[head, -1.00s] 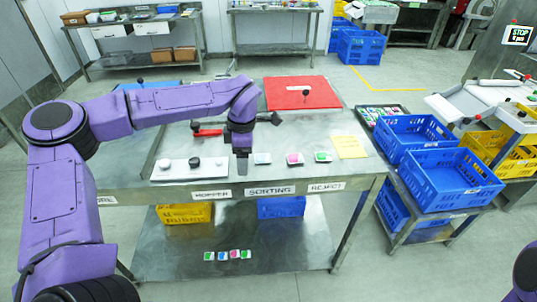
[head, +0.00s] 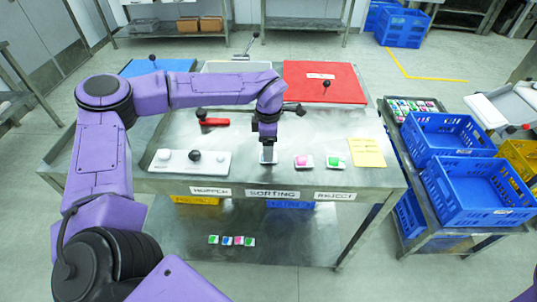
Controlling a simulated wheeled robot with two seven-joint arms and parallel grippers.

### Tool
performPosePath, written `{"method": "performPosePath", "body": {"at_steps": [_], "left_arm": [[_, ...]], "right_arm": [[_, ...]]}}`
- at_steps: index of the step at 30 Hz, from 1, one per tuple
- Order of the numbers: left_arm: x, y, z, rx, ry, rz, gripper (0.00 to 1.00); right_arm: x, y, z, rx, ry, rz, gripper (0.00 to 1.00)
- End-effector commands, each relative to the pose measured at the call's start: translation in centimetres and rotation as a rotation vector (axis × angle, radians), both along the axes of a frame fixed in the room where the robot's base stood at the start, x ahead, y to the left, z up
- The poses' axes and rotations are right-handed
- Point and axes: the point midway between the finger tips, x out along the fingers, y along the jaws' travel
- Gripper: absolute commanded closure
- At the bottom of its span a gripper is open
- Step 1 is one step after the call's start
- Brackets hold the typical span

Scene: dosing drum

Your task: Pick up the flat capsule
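A row of small capsules lies near the front of the metal sorting table (head: 370,178): a pale one (head: 268,160) mostly covered by my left gripper, a pink and white one (head: 303,162) and a green and white one (head: 336,161). Which is the flat capsule is too small to tell. My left gripper (head: 268,152) points straight down right at the pale capsule. Its fingers are small and partly hidden, so whether they are open or closed on it does not show. My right gripper is out of view.
Behind are a red-handled lever (head: 214,122), a red panel (head: 340,95) and a blue panel (head: 135,67). Blue crates (head: 470,215) stand right.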

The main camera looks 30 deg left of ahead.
Motion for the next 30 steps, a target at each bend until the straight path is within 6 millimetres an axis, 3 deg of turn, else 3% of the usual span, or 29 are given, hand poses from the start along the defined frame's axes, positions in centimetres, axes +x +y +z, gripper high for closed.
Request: {"method": "performPosePath", "body": {"at_steps": [2, 6, 13, 18, 19, 30], "left_arm": [[-0.1, 0.1, -1.2, 0.001, 0.008, 0.001, 0.26], [-0.1, 0.2, -3.3, 0.0, 0.004, 0.005, 0.26], [0.0, 0.3, -3.6, 0.001, -0.001, 0.005, 0.26], [0.0, 0.3, -3.6, 0.001, 0.001, 0.005, 0.81], [0.0, 0.3, -3.6, 0.001, 0.001, 0.005, 0.85], [0.0, 0.3, -3.1, 0.001, -0.001, 0.006, 0.85]], "right_arm": [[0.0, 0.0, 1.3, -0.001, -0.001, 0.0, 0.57], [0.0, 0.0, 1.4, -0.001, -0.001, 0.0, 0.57], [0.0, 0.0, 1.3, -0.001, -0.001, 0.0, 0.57], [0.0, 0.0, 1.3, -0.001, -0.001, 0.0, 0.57], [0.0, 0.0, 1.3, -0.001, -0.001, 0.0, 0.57], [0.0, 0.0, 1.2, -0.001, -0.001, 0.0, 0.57]]}}
